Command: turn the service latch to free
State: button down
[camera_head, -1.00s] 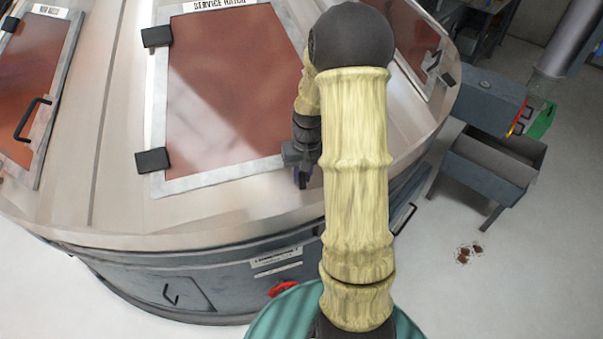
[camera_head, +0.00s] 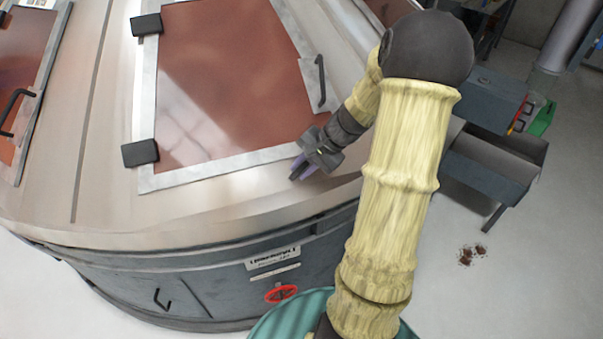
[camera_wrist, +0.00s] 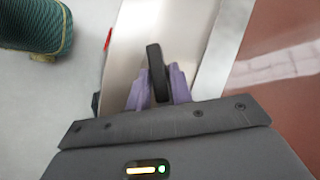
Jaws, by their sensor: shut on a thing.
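The service hatch (camera_head: 220,85) is a red-brown panel in a pale grey frame on top of the round metal housing. My gripper (camera_head: 299,169) is at the frame's lower right corner, its purple fingers pointing down and left. In the wrist view my gripper (camera_wrist: 158,88) is shut on a short black bar, the service latch (camera_wrist: 155,60). The latch stands between the purple fingers on the pale housing top, beside the hatch frame. In the head view I cannot make out the latch at the fingers.
Black hinges (camera_head: 140,153) sit on the hatch's left edge and a black handle (camera_head: 321,82) on its right. A red round control (camera_head: 281,294) is on the housing's side wall.

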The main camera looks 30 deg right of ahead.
jog(key=m+b, duration=0.1)
jog(key=m+t+b, duration=0.1)
jog(key=b, duration=0.1)
jog(key=m+t+b, duration=0.1)
jog(key=m, duration=0.1)
jog(key=shift+s+d+f+y+b, duration=0.1)
jog(key=shift+s+f+y+b, duration=0.05)
jog(key=shift+f+y+b, duration=0.2)
jog(key=shift+r+m+t+b, duration=0.2)
jog(key=shift+m+t+b, duration=0.5)
jog(key=shift+m+b, duration=0.15)
jog(key=c, duration=1.4)
grip_release()
jog(key=shift+s, duration=0.1)
jog(key=v, duration=1.7)
jog(key=shift+b, duration=0.45)
